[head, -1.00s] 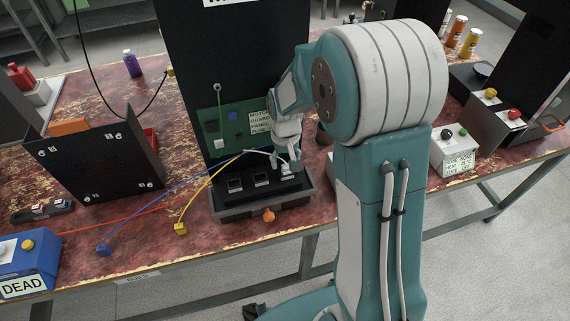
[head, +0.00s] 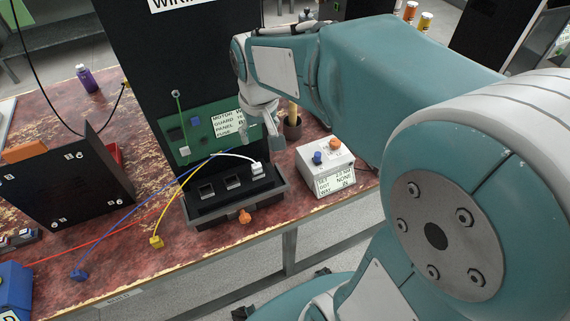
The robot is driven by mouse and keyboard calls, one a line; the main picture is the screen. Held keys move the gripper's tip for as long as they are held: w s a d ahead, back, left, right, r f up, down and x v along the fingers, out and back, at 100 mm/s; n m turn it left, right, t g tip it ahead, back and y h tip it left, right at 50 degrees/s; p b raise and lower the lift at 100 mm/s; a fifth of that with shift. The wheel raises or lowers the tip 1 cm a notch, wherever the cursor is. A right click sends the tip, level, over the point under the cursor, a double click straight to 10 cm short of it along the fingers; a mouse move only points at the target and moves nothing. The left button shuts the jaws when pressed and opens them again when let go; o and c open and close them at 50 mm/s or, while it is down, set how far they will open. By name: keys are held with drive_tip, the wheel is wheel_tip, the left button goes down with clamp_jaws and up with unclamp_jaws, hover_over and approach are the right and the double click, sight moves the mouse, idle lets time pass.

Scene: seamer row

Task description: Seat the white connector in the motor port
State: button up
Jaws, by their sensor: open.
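The white connector (head: 257,168) sits at the rightmost port of the black tray (head: 240,205), on the end of a white wire (head: 236,156). It looks upright in the port, though how deep it goes cannot be told. Two dark, empty-looking ports, the left one (head: 207,191) and the middle one (head: 232,182), are beside it. My gripper (head: 261,138) is open and empty, above and apart from the connector, in front of the green board (head: 200,138).
A yellow plug (head: 156,241) and a blue plug (head: 79,274) lie on their wires on the worn red table. An orange knob (head: 245,217) is on the tray's front. A white box (head: 325,168) with knobs stands at right. A tall black panel (head: 160,70) rises behind.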

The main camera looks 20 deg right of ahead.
drive_tip(key=s+r+t, duration=0.3)
drive_tip(key=s+r, duration=0.1)
drive_tip(key=s, duration=1)
drive_tip(key=shift+s+t, duration=0.25)
drive_tip(key=shift+t, duration=0.15)
